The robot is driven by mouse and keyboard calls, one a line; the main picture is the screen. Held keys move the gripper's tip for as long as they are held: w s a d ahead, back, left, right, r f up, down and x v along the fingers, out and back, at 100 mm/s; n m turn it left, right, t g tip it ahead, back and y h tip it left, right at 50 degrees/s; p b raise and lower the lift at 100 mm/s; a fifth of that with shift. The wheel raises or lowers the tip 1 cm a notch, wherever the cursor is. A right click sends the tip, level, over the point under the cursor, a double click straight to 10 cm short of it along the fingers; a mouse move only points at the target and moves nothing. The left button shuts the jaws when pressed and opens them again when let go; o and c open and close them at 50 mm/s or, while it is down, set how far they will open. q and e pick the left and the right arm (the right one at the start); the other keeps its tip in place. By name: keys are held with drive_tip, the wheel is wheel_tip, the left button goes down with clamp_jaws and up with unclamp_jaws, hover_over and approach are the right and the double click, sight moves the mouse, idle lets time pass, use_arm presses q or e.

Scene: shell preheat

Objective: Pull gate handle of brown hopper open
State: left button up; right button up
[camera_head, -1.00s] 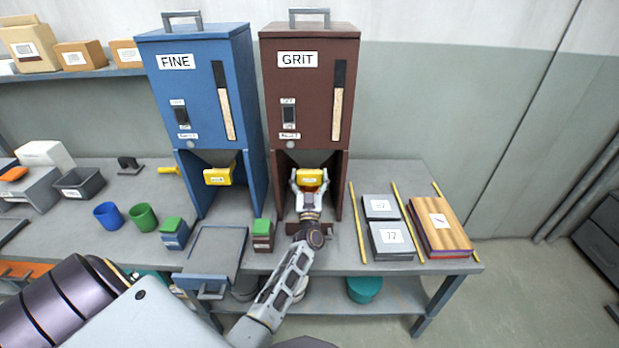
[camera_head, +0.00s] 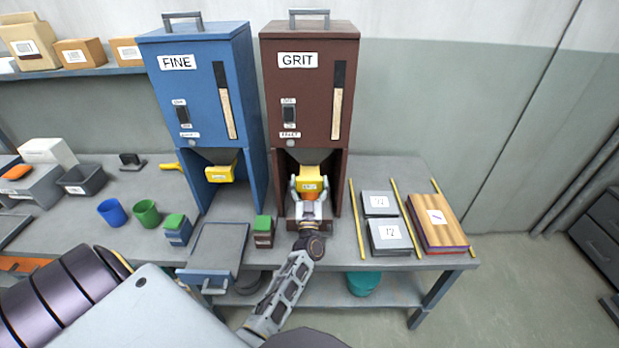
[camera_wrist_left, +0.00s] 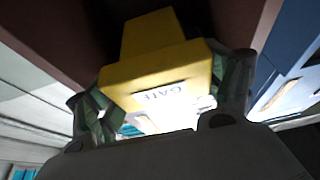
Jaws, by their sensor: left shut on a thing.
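The brown hopper (camera_head: 306,105), labelled GRIT, stands on the bench beside the blue hopper. Its yellow gate handle (camera_head: 309,172) sticks out toward me below the hopper body. My left gripper (camera_head: 309,188) is shut on this handle, with one finger on each side. In the left wrist view the yellow handle (camera_wrist_left: 155,68), with its GATE label, sits between the fingers (camera_wrist_left: 160,105). The fingers hide parts of its sides. My right gripper is not in view.
The blue hopper (camera_head: 205,85), labelled FINE, has its own yellow handle (camera_head: 220,172). A small green-topped brown block (camera_head: 264,232) stands left of my forearm. Grey labelled blocks (camera_head: 389,236) and yellow rods (camera_head: 357,222) lie to the right.

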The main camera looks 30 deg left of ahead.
use_arm(q)
drive_tip(key=shift+d+f, duration=0.1)
drive_tip(key=shift+f, duration=0.1)
drive_tip(key=shift+s, duration=0.1)
drive_tip(key=o, duration=1.2)
drive_tip(key=shift+o, duration=0.8)
drive_tip(key=shift+s+d+r, duration=0.1)
drive_tip(key=v, duration=0.7)
drive_tip(key=shift+s, duration=0.2)
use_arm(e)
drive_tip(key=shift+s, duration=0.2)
use_arm(q)
drive_tip(key=shift+d, duration=0.1)
